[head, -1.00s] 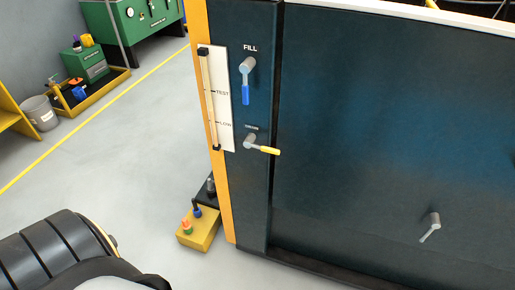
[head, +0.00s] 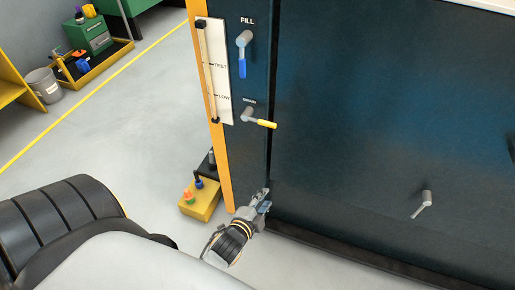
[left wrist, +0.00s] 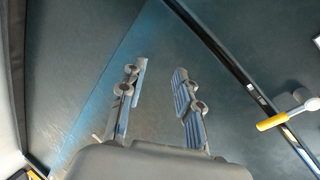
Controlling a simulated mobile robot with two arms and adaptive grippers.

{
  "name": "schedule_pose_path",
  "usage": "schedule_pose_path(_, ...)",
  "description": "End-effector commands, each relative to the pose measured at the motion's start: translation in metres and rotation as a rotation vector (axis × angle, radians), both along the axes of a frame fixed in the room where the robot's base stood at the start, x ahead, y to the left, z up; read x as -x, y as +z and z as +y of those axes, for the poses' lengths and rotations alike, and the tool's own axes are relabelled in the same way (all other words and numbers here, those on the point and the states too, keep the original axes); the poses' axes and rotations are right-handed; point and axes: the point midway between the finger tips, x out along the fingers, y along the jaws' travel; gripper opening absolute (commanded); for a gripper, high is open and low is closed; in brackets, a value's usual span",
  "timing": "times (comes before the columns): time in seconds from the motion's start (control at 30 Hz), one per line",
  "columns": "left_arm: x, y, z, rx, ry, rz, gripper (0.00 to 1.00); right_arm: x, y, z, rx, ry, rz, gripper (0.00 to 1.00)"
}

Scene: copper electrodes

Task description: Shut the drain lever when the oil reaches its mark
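The drain lever, with its yellow handle (head: 266,124), sits low on the dark blue panel, its handle pointing right and slightly down. It also shows at the right of the left wrist view (left wrist: 272,122). The blue-handled FILL lever (head: 242,68) above it points down. The oil gauge (head: 208,75), a thin tube on a white plate with TEST and LOW marks, is at the panel's left; its oil level is too small to tell. My left gripper (head: 264,198) is below the drain lever, apart from it; its fingers (left wrist: 160,95) are open and empty. My right gripper is out of view.
A yellow box (head: 200,203) with small coloured knobs stands on the floor left of the cabinet. A grey lever (head: 423,203) is on the wide panel at right. A bucket (head: 44,86) and tool tray (head: 95,62) are far left. The floor between is clear.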

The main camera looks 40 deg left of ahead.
Motion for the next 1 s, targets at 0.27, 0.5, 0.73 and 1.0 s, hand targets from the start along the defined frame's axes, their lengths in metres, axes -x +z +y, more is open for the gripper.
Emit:
schedule_pose_path(0.27, -0.012, 0.164, 0.043, -0.379, 0.021, -0.252, 0.33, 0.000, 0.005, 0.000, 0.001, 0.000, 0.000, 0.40)
schedule_pose_path(0.5, -0.010, 0.201, 0.052, -0.481, 0.037, -0.300, 0.33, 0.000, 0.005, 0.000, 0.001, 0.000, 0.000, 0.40)
schedule_pose_path(0.73, -0.029, 0.201, 0.056, -0.480, 0.036, -0.303, 0.33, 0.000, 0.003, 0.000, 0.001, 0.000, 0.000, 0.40)
schedule_pose_path(1.0, -0.061, 0.200, 0.064, -0.478, 0.036, -0.301, 0.33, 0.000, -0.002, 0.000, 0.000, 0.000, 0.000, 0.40)
